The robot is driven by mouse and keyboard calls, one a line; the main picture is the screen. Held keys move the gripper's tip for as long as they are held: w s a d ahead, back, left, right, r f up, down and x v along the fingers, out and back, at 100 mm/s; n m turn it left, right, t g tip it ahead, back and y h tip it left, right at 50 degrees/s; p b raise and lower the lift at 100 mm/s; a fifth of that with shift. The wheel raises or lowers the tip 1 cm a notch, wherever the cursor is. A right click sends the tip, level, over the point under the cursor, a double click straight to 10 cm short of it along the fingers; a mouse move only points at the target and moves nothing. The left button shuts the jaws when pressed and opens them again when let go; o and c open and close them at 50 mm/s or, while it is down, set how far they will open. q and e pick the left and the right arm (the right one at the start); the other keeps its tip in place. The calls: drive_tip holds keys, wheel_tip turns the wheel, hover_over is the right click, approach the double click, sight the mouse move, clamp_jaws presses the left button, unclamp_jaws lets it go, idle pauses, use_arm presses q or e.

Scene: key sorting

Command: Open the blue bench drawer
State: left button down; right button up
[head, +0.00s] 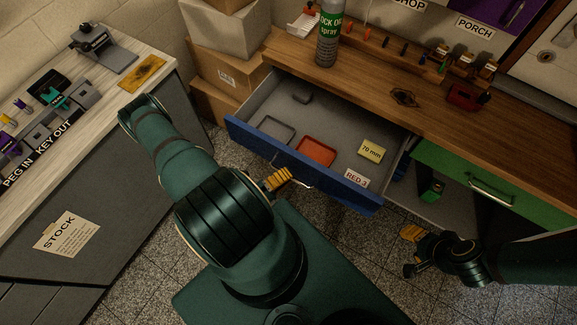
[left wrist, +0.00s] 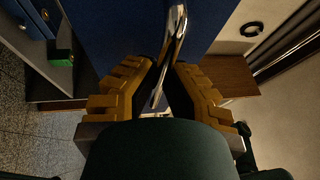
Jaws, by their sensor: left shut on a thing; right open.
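The blue bench drawer (head: 262,146) stands pulled well out from under the wooden bench, its inside showing in the head view. My left gripper (head: 277,180) is at the drawer's front, its yellow fingers shut on the metal handle (head: 295,179). In the left wrist view the fingers of my left gripper (left wrist: 160,86) close around the bright handle bar (left wrist: 176,32), with the blue drawer front (left wrist: 120,35) behind it. My right gripper (head: 410,250) is open and empty, low at the right, below the green drawer. Part of the handle is hidden by the left fingers.
Inside the drawer lie a red tray (head: 316,151), a grey tray and a yellow "70 mm" label (head: 372,151). A green drawer (head: 500,184) is to the right. A spray can (head: 328,35) stands on the bench (head: 385,85). Cardboard boxes (head: 222,85) stand left of the drawer.

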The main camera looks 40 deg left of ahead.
use_arm(q)
drive_tip(key=c, duration=1)
unclamp_jaws()
drive_tip(key=shift+d, duration=0.1)
drive_tip(key=v, duration=1.2)
drive_tip(key=shift+s, duration=0.1)
